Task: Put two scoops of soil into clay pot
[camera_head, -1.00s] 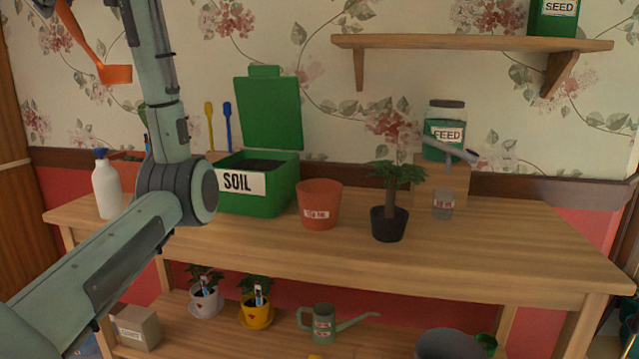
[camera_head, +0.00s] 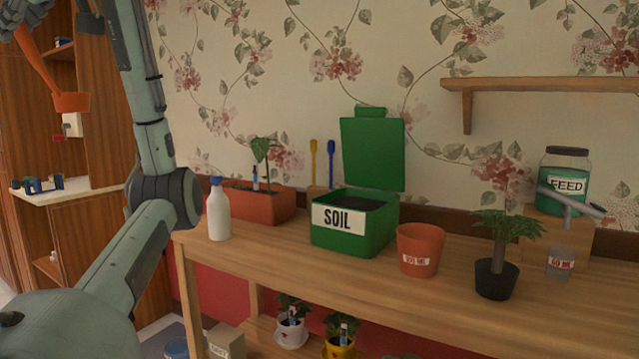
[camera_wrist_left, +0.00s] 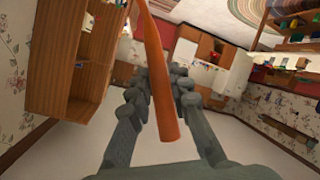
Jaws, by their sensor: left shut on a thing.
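An orange scoop (camera_head: 70,101) hangs at the upper left of the head view, its handle running up to my left gripper (camera_head: 22,14), which is partly cut off by the frame's top edge. In the left wrist view the fingers of my left gripper (camera_wrist_left: 166,80) are shut on the orange handle (camera_wrist_left: 158,75). A green soil box (camera_head: 352,235) with its lid up stands on the bench, dark soil (camera_head: 355,203) inside. An orange-brown clay pot (camera_head: 420,252) with a white label stands just right of the box. The scoop is well left of both. My right gripper is not in view.
A wall shelf (camera_head: 540,84) is at upper right. Open shelving stands at left.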

